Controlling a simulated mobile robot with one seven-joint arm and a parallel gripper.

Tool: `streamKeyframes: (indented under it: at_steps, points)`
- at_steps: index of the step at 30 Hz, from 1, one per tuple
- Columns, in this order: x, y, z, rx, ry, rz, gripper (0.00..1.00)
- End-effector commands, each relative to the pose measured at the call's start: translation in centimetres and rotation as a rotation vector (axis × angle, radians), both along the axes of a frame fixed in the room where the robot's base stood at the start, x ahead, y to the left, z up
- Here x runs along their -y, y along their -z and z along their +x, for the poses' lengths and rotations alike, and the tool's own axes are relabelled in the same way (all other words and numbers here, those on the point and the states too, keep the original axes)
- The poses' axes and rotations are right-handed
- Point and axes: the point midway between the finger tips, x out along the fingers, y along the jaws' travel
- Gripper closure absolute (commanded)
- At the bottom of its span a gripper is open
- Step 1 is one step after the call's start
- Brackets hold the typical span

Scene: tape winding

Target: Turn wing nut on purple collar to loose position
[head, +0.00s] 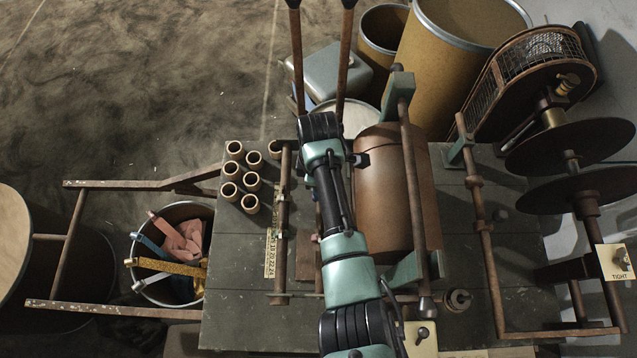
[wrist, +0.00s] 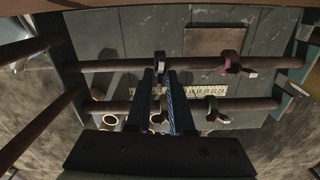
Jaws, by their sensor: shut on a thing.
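The purple collar (wrist: 228,63) sits on the upper bar in the wrist view, right of my gripper and apart from it. A small pale part, perhaps its wing nut, shows at its lower right. My gripper (wrist: 160,76) is at a different, brown collar (wrist: 159,60) on the same bar. Its two dark fingers are close together, shut on a small part below that collar, which seems to be its wing nut; the fingers partly hide the contact. In the head view my arm hides my gripper and the purple collar.
A lower bar (wrist: 120,105) with a greenish collar (wrist: 212,110) runs near my fingers. A number strip (wrist: 206,91) lies on the bench. The head view shows several cardboard cores (head: 251,181), a large brown roll (head: 392,195), a bucket (head: 203,209) and a "TIGHT" plate (head: 608,272).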

Motion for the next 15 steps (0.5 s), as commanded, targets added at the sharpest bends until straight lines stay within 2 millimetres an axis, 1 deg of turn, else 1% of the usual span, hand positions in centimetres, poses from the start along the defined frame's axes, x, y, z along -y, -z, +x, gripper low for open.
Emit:
streamKeyframes:
  at_steps: [6, 15]
  points:
    - [-0.09, -0.09, 0.03, 0.002, -0.085, 0.003, 1.00]
    - [-0.10, -0.07, 0.03, 0.003, -0.122, 0.003, 1.00]
